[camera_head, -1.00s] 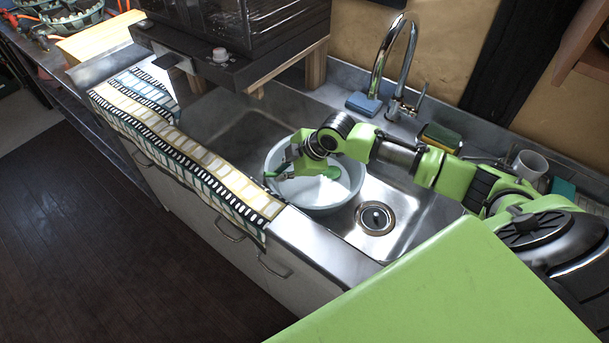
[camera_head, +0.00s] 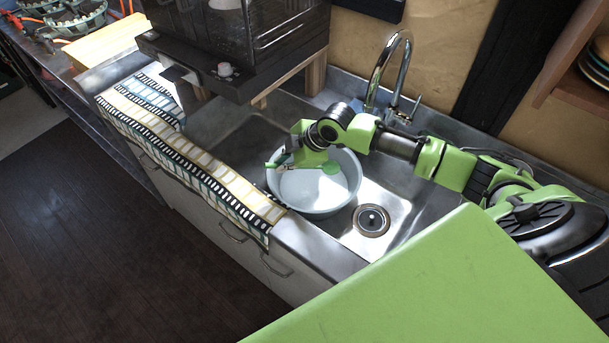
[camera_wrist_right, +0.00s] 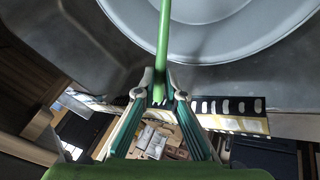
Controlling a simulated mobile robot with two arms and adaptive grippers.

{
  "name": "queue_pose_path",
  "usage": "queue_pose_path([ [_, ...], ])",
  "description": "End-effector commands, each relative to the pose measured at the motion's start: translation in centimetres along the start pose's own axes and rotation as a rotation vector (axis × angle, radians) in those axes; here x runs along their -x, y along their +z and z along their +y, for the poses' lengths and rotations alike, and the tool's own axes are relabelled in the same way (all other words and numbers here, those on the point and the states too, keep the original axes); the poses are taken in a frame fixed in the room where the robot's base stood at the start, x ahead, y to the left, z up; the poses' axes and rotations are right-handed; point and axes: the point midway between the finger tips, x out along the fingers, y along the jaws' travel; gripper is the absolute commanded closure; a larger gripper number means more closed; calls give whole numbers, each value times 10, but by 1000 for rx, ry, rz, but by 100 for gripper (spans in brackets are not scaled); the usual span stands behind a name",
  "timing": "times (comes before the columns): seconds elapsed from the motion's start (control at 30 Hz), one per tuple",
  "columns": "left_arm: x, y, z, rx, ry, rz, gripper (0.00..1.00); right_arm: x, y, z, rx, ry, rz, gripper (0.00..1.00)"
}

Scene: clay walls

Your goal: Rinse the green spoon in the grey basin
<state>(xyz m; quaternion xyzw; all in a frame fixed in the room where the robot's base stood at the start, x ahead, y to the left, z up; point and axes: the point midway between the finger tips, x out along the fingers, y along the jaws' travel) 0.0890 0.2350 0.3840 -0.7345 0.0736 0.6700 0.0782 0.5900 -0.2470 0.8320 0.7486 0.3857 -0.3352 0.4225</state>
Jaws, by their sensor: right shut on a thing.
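The grey basin (camera_head: 310,205) is a round bowl standing in the steel sink; part of it fills the top of the right wrist view (camera_wrist_right: 215,45). My right gripper (camera_head: 284,162) is over the basin's left side, shut on the green spoon. The spoon's bowl end (camera_head: 331,168) shows over the basin's inside, and its other end sticks out to the left. In the right wrist view the handle (camera_wrist_right: 164,40) runs up from between the fingertips (camera_wrist_right: 158,92). I cannot tell whether the spoon touches anything in the basin. My left gripper is out of view.
The tap (camera_head: 378,75) rises behind the basin, and the drain (camera_head: 372,219) lies to its right. A striped cloth (camera_head: 190,160) drapes over the counter at left. A dark rack (camera_head: 245,50) overhangs the sink's back left. The sink floor around the drain is clear.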

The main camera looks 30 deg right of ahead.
Motion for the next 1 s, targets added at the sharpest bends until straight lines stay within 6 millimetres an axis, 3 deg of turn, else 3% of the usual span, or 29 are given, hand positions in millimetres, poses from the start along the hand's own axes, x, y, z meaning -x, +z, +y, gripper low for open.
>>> queue_pose_path([
  [0.1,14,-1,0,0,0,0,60,12,-6,6,0,0,0,100],
  [1.0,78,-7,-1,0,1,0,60,68,-34,31,0,0,0,100],
])
